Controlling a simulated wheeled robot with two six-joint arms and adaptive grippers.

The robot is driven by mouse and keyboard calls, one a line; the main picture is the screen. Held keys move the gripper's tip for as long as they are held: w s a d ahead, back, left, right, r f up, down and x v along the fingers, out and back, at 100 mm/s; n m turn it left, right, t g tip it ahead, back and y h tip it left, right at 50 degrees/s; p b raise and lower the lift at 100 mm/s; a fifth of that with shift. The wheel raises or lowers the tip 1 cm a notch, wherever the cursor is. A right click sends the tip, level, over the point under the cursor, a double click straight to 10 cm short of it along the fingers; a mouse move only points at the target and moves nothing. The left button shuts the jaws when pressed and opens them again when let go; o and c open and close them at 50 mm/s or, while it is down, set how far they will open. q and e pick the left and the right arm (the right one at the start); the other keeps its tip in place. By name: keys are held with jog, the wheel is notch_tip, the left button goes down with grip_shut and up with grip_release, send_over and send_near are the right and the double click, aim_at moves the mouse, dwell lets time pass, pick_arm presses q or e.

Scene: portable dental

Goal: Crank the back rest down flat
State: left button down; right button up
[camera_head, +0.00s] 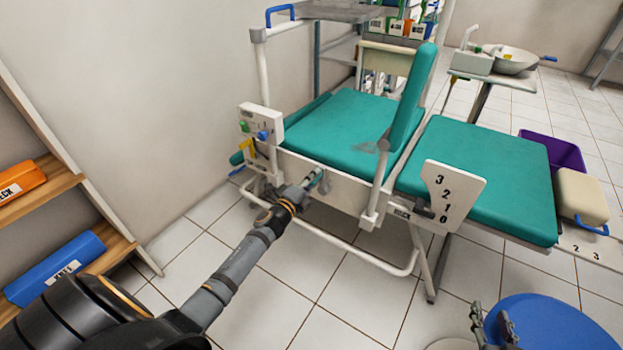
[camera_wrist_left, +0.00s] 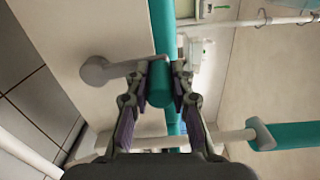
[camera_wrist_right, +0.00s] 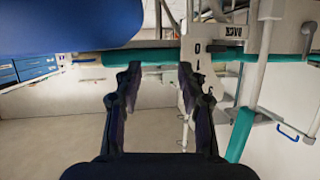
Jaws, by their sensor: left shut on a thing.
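The teal back rest (camera_head: 410,100) stands steeply upright, leaning slightly right at its top, between the teal seat sections of the dental chair. A white plate (camera_head: 452,190) marked 3, 2, 1, 0 stands at its side, with a dark pointer (camera_head: 424,212) near the low numbers; its exact reading is unclear. My left gripper (camera_head: 308,183) is at the crank on the chair's near side. In the left wrist view it is shut on the teal crank handle (camera_wrist_left: 160,84), with the grey crank arm (camera_wrist_left: 112,69) beside it. My right gripper (camera_wrist_right: 160,72) is open and empty.
A blue round stool (camera_head: 545,325) stands beside my right gripper at bottom right. A shelf with orange (camera_head: 20,180) and blue (camera_head: 55,268) boxes is at left. Tiled floor is clear before the chair.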

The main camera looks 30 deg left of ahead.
pick_arm(q)
jog(key=shift+d+m, duration=0.3)
jog(key=shift+m, duration=0.1)
jog(key=shift+s, duration=0.1)
jog(key=c, duration=1.2)
grip_release()
jog(key=shift+d, duration=0.1)
jog(key=shift+o, duration=0.2)
jog(key=s+a, duration=0.1)
jog(key=s, duration=1.1)
jog(key=shift+f, duration=0.1)
